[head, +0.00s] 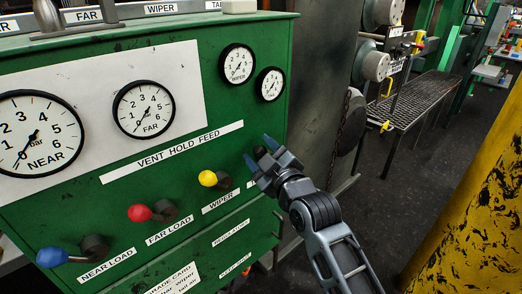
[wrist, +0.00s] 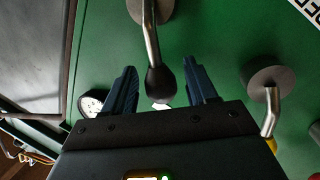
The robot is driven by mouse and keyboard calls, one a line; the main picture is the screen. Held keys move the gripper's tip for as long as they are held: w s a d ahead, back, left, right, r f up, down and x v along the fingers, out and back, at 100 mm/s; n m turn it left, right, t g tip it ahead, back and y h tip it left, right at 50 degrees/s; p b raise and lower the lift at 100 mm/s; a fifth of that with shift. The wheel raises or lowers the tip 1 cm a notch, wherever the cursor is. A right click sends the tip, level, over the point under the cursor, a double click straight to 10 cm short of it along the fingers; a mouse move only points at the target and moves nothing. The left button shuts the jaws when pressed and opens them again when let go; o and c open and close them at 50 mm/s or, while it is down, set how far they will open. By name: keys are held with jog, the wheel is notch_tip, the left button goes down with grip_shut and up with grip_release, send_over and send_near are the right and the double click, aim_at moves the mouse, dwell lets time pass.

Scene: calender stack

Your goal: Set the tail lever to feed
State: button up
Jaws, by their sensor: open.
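The tail lever has a black knob (head: 260,152) and sits at the right end of the lever row on the green panel. Its tail label is mostly hidden behind my gripper (head: 262,150). In the wrist view, the lever's bent metal rod and black knob (wrist: 161,84) lie between the two blue fingers of my open gripper (wrist: 159,66), with gaps visible on both sides. A strip reading VENT HOLD FEED (head: 175,151) runs above the levers, with VENT at the left and FEED at the right.
Beside it are the yellow wiper lever (head: 208,178), red far load lever (head: 140,213) and blue near load lever (head: 52,257). Several gauges sit above, including the far gauge (head: 144,109). A yellow scuffed column (head: 480,190) stands at the right. Dark floor (head: 400,190) lies between.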

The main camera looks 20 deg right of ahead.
jog(key=shift+c, duration=0.2)
grip_shut()
dwell(0.4)
